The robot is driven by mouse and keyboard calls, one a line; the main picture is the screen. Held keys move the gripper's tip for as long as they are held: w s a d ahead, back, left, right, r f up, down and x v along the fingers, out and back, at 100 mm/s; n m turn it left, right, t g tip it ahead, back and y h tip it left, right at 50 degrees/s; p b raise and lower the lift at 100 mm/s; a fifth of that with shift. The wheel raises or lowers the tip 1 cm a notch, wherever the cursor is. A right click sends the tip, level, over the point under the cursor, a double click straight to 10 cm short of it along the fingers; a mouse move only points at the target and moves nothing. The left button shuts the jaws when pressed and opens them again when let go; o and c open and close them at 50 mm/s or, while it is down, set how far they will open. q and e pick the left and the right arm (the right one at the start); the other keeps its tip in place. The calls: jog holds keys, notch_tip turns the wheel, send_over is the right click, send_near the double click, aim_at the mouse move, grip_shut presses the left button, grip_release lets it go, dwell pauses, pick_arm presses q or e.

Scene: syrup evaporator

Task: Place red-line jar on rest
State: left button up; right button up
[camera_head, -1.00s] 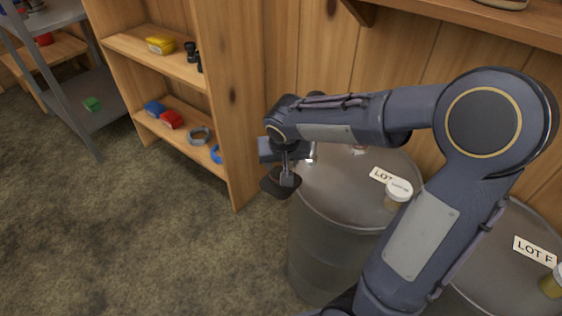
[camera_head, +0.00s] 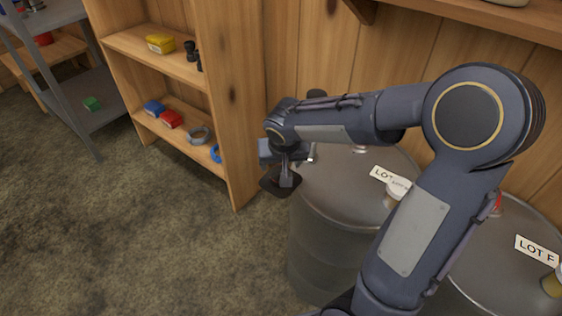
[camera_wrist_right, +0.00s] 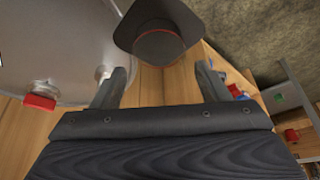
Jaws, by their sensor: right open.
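My right gripper (camera_head: 288,178) is at the left edge of the nearer drum, pointing down. In the right wrist view its two fingers (camera_wrist_right: 162,88) stand apart with nothing between them. Just beyond the fingertips is a dark, flared plate-like piece (camera_wrist_right: 190,18), probably the rest. A dark round body with a thin red line (camera_wrist_right: 158,46) shows against it, probably the red-line jar. In the head view the dark piece (camera_head: 272,183) shows behind the gripper; the jar cannot be made out there. My left gripper is not in view.
A second drum (camera_head: 500,260) stands at right, labelled LOT F. A wooden shelf (camera_head: 243,120) stands left of the gripper. The floor at left is clear.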

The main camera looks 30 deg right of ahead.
jog(key=shift+r+p, duration=0.3)
jog(key=shift+r, duration=0.15)
jog(key=p+v, duration=0.2)
jog(key=v, duration=0.9)
jog(key=s+a+f+n+y, duration=0.1)
jog(key=s+a+y, duration=0.1)
jog(key=s, duration=0.7)
jog(key=s+a+f+n+t+y, duration=0.1)
jog(key=s+a+f+n+y, duration=0.1)
jog(key=s, duration=0.7)
jog(key=shift+a+f+t+y, duration=0.3)
jog(key=shift+a+y, duration=0.4)
jog(key=shift+a, duration=0.3)
notch_tip(320, 180, up, 15)
jog(key=p, duration=1.5)
jog(key=shift+f, duration=0.15)
